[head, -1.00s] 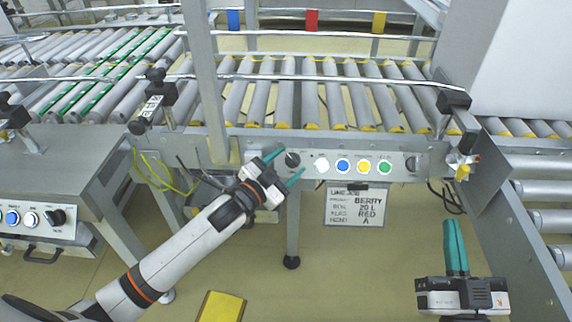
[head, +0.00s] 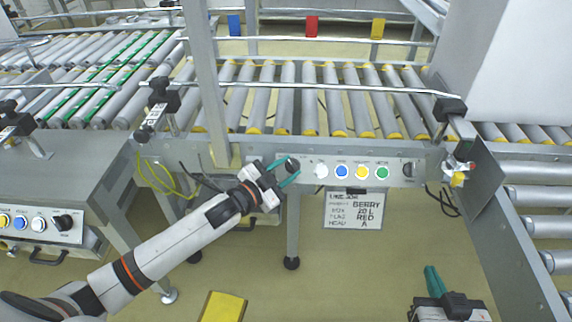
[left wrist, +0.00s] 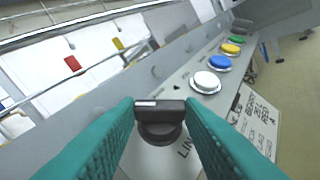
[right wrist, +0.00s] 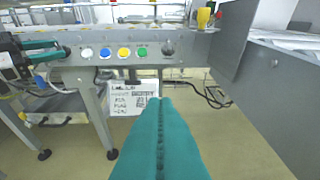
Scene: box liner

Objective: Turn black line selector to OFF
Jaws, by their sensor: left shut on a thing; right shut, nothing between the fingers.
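The black line selector (head: 292,164) is a round knob with a raised bar at the left end of the grey button panel. In the left wrist view the selector (left wrist: 160,118) sits between the teal fingertips, its bar with a pale mark lying roughly crosswise. Lettering starting "LIN" shows beside it, partly hidden. My left gripper (head: 283,172) is shut on the selector. The OFF mark cannot be made out. My right gripper (head: 433,280) is shut and empty, low at the right, apart from the panel; its closed fingers (right wrist: 163,108) fill the lower middle of the right wrist view.
White (head: 321,171), blue (head: 342,171), yellow (head: 361,172) and green (head: 382,173) buttons run right of the selector. A second black knob (head: 409,170) is at the panel's right end. A job card (head: 354,209) hangs below. A roller conveyor (head: 315,95) lies behind.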

